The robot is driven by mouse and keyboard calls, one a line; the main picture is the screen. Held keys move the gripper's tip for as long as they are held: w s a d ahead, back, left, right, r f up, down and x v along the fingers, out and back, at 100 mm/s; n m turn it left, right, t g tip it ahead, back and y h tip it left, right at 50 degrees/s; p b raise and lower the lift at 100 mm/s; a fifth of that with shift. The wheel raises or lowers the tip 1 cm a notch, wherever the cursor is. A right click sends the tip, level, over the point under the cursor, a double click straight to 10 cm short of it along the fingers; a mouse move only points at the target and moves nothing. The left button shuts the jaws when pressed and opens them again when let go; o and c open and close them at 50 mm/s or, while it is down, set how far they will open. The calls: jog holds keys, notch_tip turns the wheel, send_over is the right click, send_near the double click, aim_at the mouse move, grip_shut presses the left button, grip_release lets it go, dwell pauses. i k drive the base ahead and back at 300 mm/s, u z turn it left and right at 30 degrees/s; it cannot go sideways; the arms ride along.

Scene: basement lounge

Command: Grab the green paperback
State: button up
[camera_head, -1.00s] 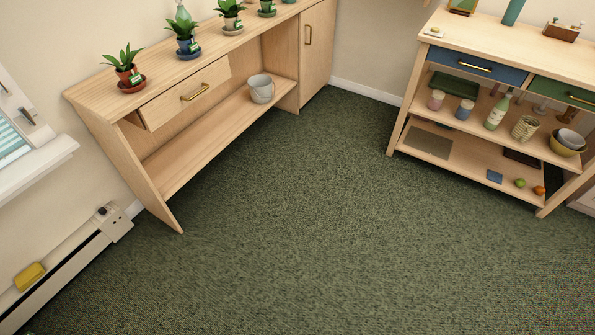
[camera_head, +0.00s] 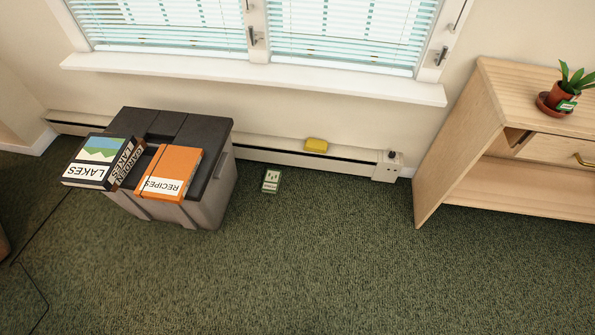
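A small flat item (camera_head: 271,181) with a pale label and green edges lies on the carpet, just right of a grey storage box. It may be the green paperback, but it is too small to be sure. On the box's dark lid lie a dark book (camera_head: 98,162) marked LAKES, with a green and blue picture, and an orange book (camera_head: 170,172) marked RECIPES. My gripper is not in view.
The grey box (camera_head: 215,185) stands against the wall under the window. A low heater (camera_head: 350,163) runs along the wall with a yellow block (camera_head: 316,145) on top. A wooden shelf unit (camera_head: 455,130) stands at right. The carpet in front is clear.

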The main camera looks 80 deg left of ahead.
aim_at(270, 184)
jog(key=u, duration=2.35)
jog(key=i, duration=1.45)
jog(key=u, duration=0.6)
